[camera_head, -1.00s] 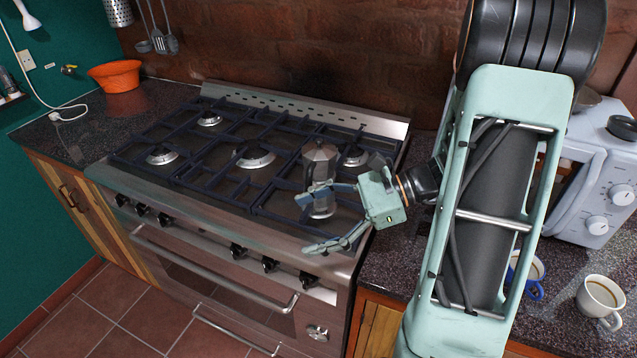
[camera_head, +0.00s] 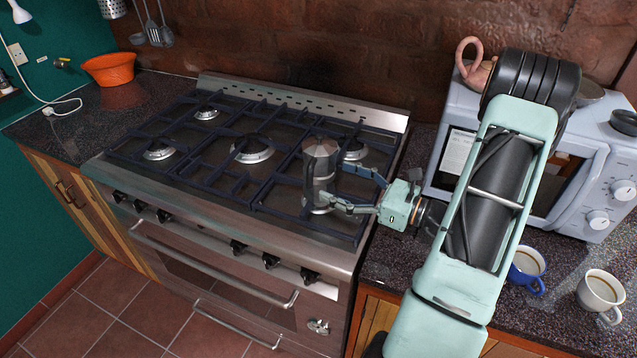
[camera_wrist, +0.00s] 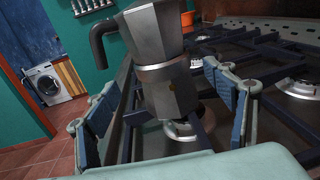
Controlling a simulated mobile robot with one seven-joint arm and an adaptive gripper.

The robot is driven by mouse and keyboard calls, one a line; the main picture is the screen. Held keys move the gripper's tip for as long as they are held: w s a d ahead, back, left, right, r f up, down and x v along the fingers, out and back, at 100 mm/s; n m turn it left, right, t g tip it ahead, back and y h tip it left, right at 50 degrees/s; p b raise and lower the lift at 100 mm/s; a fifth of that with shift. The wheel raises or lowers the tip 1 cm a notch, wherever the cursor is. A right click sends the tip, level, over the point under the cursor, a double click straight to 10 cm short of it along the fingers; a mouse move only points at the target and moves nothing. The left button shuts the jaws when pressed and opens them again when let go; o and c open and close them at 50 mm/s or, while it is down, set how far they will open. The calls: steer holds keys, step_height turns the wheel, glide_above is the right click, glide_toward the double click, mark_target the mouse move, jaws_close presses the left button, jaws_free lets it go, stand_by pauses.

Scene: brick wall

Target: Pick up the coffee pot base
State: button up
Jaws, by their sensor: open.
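The coffee pot (camera_head: 319,165) is a silver moka pot with a dark handle. It stands upright on the right front part of the stove grate. Its base (camera_head: 318,195) is the lower metal section, partly covered by a finger in the head view. My gripper (camera_head: 340,187) is open, reaching in from the right with its fingers at the height of the base. In the wrist view the pot's base (camera_wrist: 168,87) shows between the two spread blue-padded fingers, with space visible at both sides. Contact with the pot cannot be told.
The stove grates (camera_head: 215,160) surround the pot. A white microwave (camera_head: 590,190) stands on the right counter, with a blue mug (camera_head: 527,268) and a white mug (camera_head: 600,292) in front. An orange bowl (camera_head: 109,70) is at the back left.

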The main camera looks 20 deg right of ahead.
steer(key=x, duration=0.2)
steer(key=p+x, duration=0.1)
steer(key=x, duration=0.2)
steer(key=shift+w+r, duration=0.35)
steer(key=shift+w, duration=0.05)
steer(key=shift+c, duration=0.2)
steer(key=c, duration=1.3)
steer(key=shift+c, duration=1)
steer(key=shift+r, duration=0.15)
